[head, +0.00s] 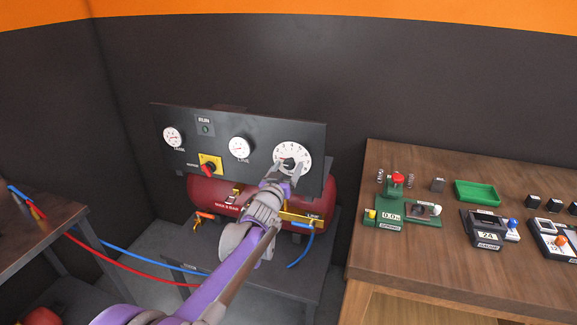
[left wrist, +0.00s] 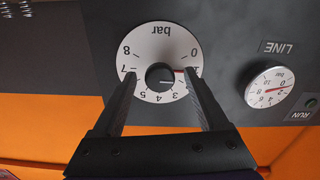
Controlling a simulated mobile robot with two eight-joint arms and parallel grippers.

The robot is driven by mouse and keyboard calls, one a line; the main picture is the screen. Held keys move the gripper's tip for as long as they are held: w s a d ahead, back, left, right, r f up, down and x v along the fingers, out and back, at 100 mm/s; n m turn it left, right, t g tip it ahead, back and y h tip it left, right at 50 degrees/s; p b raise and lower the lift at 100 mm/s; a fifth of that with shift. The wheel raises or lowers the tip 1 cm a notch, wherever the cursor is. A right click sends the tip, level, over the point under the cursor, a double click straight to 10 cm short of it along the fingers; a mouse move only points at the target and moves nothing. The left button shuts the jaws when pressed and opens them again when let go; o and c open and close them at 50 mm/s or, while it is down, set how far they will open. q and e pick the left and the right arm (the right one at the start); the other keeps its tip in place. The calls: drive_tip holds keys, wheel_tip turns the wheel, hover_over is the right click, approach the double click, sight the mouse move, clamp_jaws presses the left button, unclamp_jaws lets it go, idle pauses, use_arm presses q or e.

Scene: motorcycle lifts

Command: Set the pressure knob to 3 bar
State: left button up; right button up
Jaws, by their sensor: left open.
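The pressure dial (head: 291,158) is a white round face marked in bar at the right end of the dark panel. In the left wrist view it appears upside down, with a dark round knob (left wrist: 159,75) at its centre. A red mark beside the knob points close to the 1. My left gripper (head: 286,168) is in front of the dial and partly covers it in the head view. In the left wrist view the open left gripper (left wrist: 160,74) has one finger on each side of the knob, with gaps between. My right gripper is not in view.
The panel (head: 222,166) also carries the TANK gauge (head: 172,137), the LINE gauge (head: 239,148) and a red switch on yellow (head: 209,167). A red tank (head: 208,191) sits below. A wooden bench (head: 420,265) with small devices stands to the right.

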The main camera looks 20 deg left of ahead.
use_arm(q)
drive_tip(key=shift+w, duration=0.7)
clamp_jaws()
